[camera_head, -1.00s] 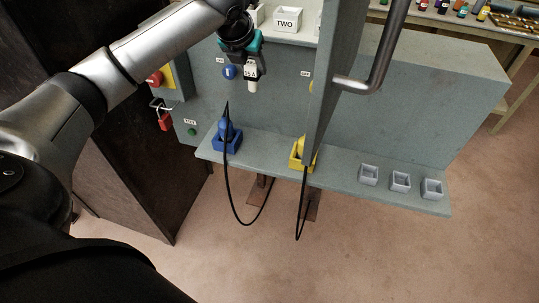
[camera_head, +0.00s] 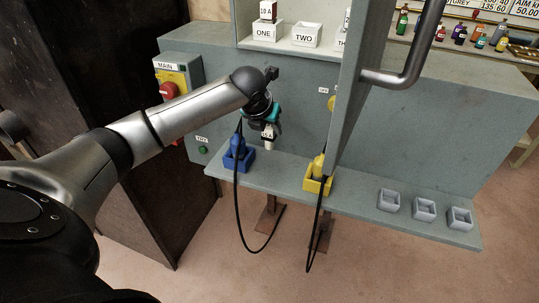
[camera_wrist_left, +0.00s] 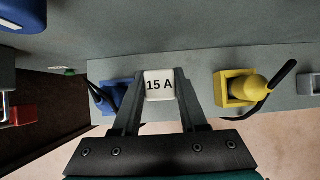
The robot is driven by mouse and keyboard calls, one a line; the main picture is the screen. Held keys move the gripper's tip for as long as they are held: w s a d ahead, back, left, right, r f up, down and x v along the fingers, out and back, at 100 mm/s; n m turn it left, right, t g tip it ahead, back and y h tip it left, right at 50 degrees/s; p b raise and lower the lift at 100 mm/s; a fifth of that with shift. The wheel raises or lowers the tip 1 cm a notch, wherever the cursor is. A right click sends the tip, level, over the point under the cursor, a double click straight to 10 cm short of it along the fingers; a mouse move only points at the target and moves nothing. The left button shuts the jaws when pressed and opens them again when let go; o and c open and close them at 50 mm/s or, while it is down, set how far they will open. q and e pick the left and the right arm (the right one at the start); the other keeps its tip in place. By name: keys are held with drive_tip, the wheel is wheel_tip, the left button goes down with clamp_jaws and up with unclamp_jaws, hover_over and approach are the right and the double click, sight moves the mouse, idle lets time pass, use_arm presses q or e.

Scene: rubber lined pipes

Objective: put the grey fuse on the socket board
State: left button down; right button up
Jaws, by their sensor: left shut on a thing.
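My left gripper (camera_head: 269,127) is shut on a pale fuse marked 15 A (camera_head: 268,141). The label also shows in the left wrist view, where the fuse (camera_wrist_left: 159,86) sits between the fingertips of the left gripper (camera_wrist_left: 160,95). The fuse is in front of the grey-green cabinet face, above the ledge (camera_head: 350,200), between a blue holder and a yellow holder. My right gripper is not in view.
The blue holder (camera_head: 240,160) and yellow holder (camera_head: 317,181) have plugs with hanging black cables. Several empty grey cups, such as the middle one (camera_head: 424,210), stand on the ledge's right. The open door (camera_head: 360,90) with its handle (camera_head: 420,60) stands out. The red main switch (camera_head: 169,91) is left.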

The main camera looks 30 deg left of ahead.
sight(268, 147)
use_arm(q)
drive_tip(key=shift+f+b, duration=0.8)
drive_tip(key=shift+f, duration=1.6)
drive_tip(key=shift+f+b, duration=0.4)
drive_tip(key=shift+f, duration=1.05)
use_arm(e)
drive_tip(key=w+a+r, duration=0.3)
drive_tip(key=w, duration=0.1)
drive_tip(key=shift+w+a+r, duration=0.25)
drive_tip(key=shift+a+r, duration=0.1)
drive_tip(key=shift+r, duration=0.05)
use_arm(q)
drive_tip(key=shift+c, duration=2.2)
unclamp_jaws()
drive_tip(key=shift+f, duration=0.1)
